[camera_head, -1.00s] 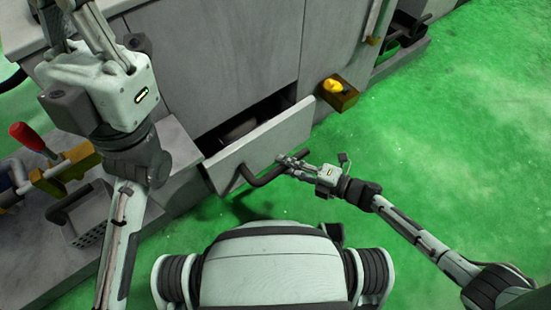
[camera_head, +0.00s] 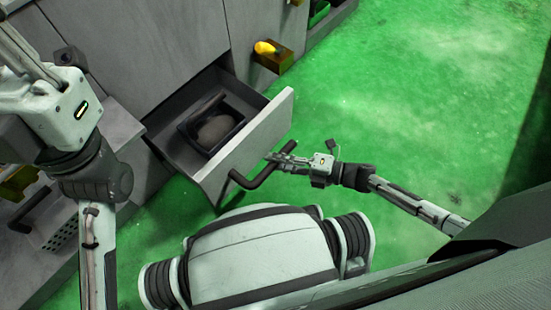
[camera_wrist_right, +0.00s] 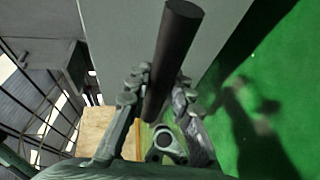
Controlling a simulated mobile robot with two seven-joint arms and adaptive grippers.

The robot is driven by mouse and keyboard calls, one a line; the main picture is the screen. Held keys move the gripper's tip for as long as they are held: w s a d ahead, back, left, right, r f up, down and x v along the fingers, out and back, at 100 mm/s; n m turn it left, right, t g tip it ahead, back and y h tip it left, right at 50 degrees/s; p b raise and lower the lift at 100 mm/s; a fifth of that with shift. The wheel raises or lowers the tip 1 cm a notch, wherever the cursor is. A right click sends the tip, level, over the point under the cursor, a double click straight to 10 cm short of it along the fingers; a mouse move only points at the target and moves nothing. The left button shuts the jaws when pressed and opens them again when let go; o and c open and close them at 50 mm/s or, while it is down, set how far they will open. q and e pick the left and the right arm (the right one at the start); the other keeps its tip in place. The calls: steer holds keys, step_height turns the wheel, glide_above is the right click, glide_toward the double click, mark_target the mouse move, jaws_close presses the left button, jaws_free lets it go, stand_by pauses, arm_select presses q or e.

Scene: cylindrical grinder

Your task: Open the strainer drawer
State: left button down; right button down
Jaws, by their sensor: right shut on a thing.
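The strainer drawer (camera_head: 258,132) stands pulled out of the grey machine, its grey front panel apart from the cabinet. Inside it sits a dark square strainer (camera_head: 212,128) with a rounded grey middle. A dark bar handle (camera_head: 250,182) sticks out from the drawer front. My right gripper (camera_head: 280,160) is shut on the right end of this handle. In the right wrist view the dark handle (camera_wrist_right: 172,60) runs between the two fingers of my right gripper (camera_wrist_right: 160,90). My left arm is at the left, bent upward; its fingers are outside the picture.
A yellow-topped block (camera_head: 270,52) is fixed to the machine right of the drawer. A perforated grey basket (camera_head: 58,225) with a dark handle is at the left. Green floor (camera_head: 420,110) is open to the right. My own base is close below the drawer.

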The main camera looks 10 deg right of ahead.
steer(key=c, duration=1.3)
jaws_free()
